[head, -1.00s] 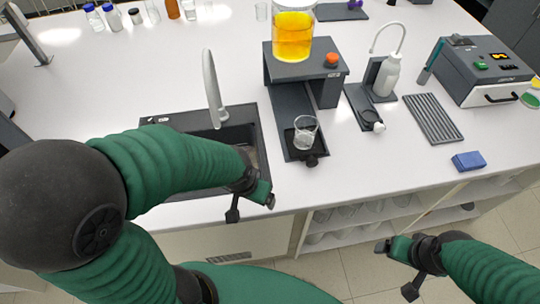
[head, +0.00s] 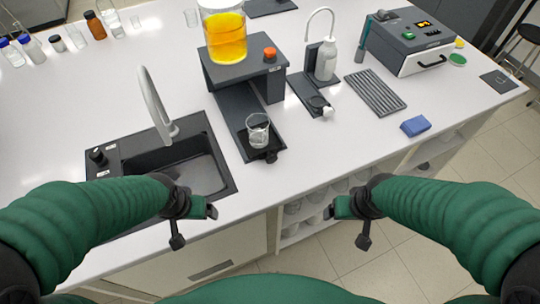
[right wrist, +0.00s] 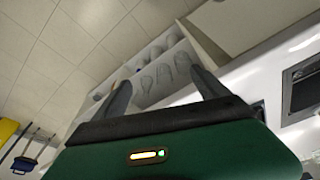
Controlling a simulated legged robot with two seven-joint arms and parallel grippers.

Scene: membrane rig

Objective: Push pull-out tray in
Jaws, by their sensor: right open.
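The pull-out tray (head: 233,107) is a long dark slide sticking out toward me from under a dark stand (head: 243,72). A clear glass beaker (head: 258,131) stands upright near its front end, just behind a dark front knob (head: 271,157). My left gripper (head: 195,226) is open and empty, in front of the sink and left of the tray. My right gripper (head: 345,227) is open and empty, beyond the bench's front edge and right of the tray. Its two spread fingers also show in the right wrist view (right wrist: 159,75). Neither gripper touches the tray.
A vessel of orange liquid (head: 225,38) and an orange knob (head: 270,53) top the stand. The sink (head: 215,140) with its faucet (head: 155,105) lies left. A white bottle (head: 326,60), ribbed rack (head: 376,93) and blue block (head: 415,125) stand right. Shelves (head: 300,232) hold glassware below.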

